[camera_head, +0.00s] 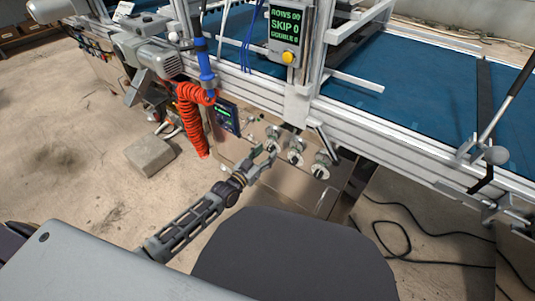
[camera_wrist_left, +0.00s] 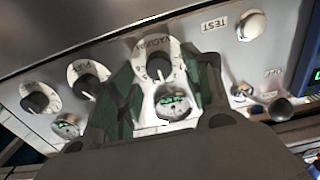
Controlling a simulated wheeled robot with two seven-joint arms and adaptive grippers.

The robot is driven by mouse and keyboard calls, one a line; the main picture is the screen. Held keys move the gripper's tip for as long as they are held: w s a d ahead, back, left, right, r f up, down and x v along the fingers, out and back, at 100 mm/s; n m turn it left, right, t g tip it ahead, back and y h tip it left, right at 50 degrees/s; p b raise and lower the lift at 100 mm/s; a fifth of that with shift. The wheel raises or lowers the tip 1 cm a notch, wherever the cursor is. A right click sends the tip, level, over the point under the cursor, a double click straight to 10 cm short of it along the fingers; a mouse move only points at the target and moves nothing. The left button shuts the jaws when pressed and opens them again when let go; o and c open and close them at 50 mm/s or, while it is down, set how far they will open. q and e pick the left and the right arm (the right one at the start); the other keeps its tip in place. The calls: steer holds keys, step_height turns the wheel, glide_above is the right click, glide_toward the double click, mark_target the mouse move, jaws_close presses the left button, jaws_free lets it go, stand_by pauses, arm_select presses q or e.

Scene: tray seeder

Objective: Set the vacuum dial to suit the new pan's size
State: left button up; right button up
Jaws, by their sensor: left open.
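The vacuum dial (camera_wrist_left: 158,62), a round white scale with a dark knob and pale pointer, is on the metal panel in the left wrist view, its lettering upside down. In the head view the same dial (camera_head: 272,132) is the leftmost of the row. My left gripper (camera_head: 265,155) is open in front of the panel, close to this dial. In the left wrist view its dark green fingers (camera_wrist_left: 167,72) stand either side of the knob in the picture; I cannot tell whether they touch it. No pan is recognisable.
Two more dials (camera_wrist_left: 88,78) (camera_wrist_left: 40,97) are along the panel, with small gauges. A white TEST button (camera_wrist_left: 250,25) and a small switch (camera_wrist_left: 240,90) are right of the vacuum dial.

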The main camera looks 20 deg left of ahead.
arm_select(q)
steer(key=shift+x, duration=0.8)
steer(key=shift+c, duration=0.6)
steer(key=c, duration=0.9)
